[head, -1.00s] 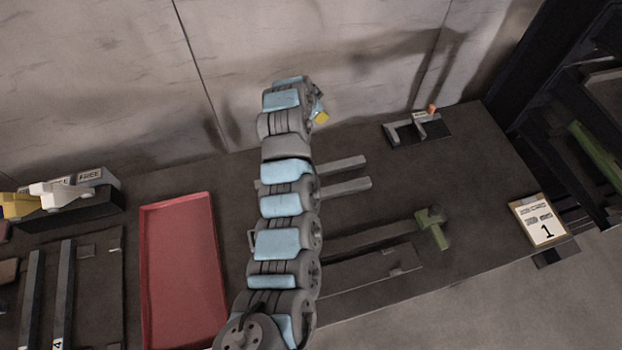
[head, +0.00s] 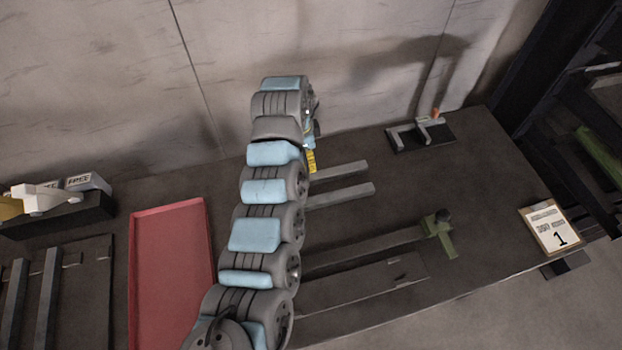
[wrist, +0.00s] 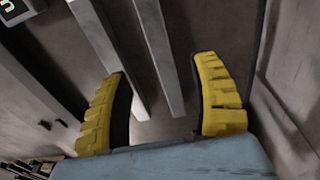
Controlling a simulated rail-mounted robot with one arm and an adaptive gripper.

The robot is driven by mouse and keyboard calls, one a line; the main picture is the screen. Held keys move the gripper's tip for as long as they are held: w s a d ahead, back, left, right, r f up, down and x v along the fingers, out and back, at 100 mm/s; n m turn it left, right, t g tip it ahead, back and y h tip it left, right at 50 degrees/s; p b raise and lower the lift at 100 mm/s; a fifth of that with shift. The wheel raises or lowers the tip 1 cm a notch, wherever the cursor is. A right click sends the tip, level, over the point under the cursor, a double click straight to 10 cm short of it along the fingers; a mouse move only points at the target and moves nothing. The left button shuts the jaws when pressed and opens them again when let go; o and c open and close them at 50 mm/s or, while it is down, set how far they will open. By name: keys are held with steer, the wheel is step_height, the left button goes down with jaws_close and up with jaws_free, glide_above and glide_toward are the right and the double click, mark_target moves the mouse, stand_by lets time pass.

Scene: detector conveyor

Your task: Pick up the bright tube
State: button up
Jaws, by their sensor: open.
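I cannot make out a bright tube for certain in either view. My gripper is open, with its two yellow ribbed fingers spread in the wrist view (wrist: 162,65). A bit of yellow on it shows beside my arm in the head view (head: 311,161); my arm hides the rest. Two pale grey parallel bars (head: 340,184) stick out from behind my arm over the dark table. Two long grey bars (wrist: 160,55) also run between and past the fingers in the wrist view. Nothing is visibly held.
A red tray (head: 172,275) lies left of my arm. White and yellow pieces (head: 40,198) sit on a dark block at far left. A wall stands behind.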

mark_target(311, 176)
steer(key=f, duration=0.6)
steer(key=shift+w+d, duration=0.1)
steer(key=shift+d, duration=0.2)
steer(key=shift+d+f+b, duration=0.2)
steer(key=shift+f+b, duration=0.1)
steer(key=shift+f, duration=0.95)
steer(key=shift+d+f+b, duration=0.15)
steer(key=shift+f+b, duration=0.1)
steer(key=shift+f, duration=1)
jaws_close()
